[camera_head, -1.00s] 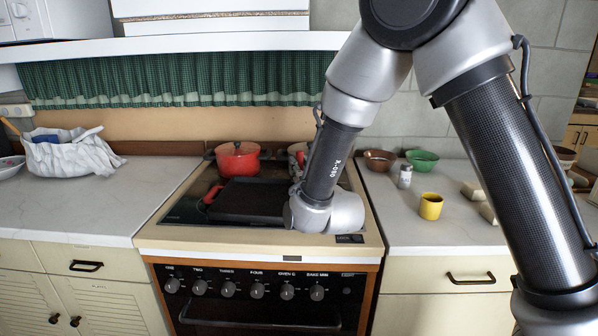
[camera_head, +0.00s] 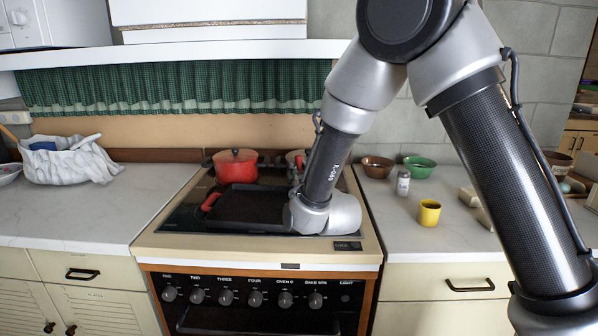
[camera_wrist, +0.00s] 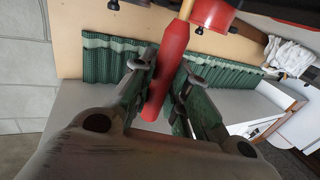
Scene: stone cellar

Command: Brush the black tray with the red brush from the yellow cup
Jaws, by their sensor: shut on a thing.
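The red brush (camera_wrist: 168,62) shows in the wrist view between my gripper's fingers (camera_wrist: 166,80). My gripper is shut on its thick red handle, and a pale wooden part extends past the top edge of that view. The brush's far end is out of view. In the head view, my wrist hides the gripper fingers at the right side of the black tray (camera_head: 250,208). The tray lies flat on the stove top. A red part sticks out at its left edge. The yellow cup (camera_head: 429,213) stands upright on the right counter, with no brush seen in it.
A red pot (camera_head: 236,165) stands behind the tray, and another pot behind it is partly hidden by my arm. A brown bowl (camera_head: 377,167), a green bowl (camera_head: 419,167) and a shaker (camera_head: 403,183) stand on the right counter. The left counter's front is clear.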

